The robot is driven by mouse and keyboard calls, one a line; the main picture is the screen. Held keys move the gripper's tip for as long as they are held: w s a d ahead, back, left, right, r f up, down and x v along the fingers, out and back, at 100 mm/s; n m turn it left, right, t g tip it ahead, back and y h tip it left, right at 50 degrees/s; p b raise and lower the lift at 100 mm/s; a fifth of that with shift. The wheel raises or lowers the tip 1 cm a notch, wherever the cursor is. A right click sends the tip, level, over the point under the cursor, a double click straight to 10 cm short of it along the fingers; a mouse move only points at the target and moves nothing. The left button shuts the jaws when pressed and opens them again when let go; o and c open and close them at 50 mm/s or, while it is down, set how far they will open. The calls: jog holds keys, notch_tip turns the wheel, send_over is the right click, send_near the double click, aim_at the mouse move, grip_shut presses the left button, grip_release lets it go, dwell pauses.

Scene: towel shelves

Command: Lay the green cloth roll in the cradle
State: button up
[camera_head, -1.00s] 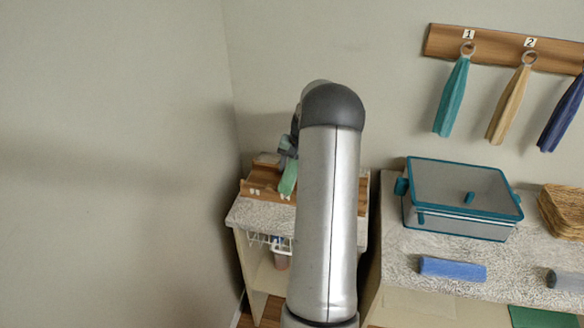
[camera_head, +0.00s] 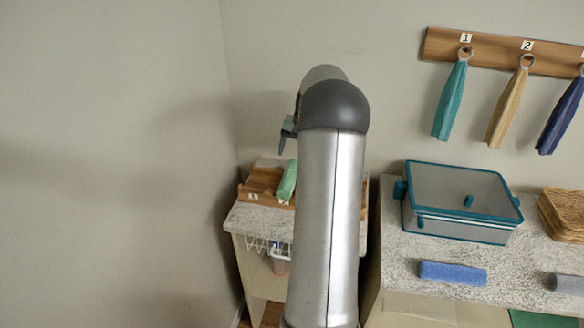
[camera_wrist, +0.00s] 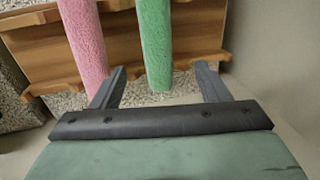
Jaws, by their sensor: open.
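The green cloth roll (camera_head: 287,180) lies across the wooden cradle (camera_head: 262,182) on the small side counter. In the wrist view the green roll (camera_wrist: 155,45) rests across the wooden rails (camera_wrist: 120,40), beside a pink roll (camera_wrist: 85,45). My gripper (camera_head: 285,138) is raised above the green roll, apart from it. Its two spread fingers show in the wrist view (camera_wrist: 160,72), with nothing held between them. My arm hides the right part of the cradle in the head view.
A teal-rimmed clear box (camera_head: 462,200), a blue roll (camera_head: 452,272), a grey roll (camera_head: 567,282) and a wicker basket (camera_head: 562,215) stand on the right counter. Cloths hang from a wooden wall rack (camera_head: 490,52). A wall is close on the left.

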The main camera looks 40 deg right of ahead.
jog(key=w+a+v, duration=0.1)
jog(key=v, duration=0.3)
jog(key=s+a+r+n+g, duration=0.1)
jog(key=s+a+r+n, duration=0.15)
jog(key=a, duration=0.95)
jog(key=s+a+r+n, duration=0.1)
jog(key=a+n, duration=0.2)
jog(key=a, duration=1)
jog(key=s+a+f+n, duration=0.3)
jog(key=s+a, duration=0.5)
jog(key=s, duration=0.1)
jog(key=s+a+f+n+h, duration=0.1)
jog(key=s+a+f+n, duration=0.2)
jog(key=s+a, duration=0.5)
jog(key=shift+s+a+f+g, duration=0.3)
jog(key=shift+s+f, duration=0.05)
jog(key=shift+s, duration=0.45)
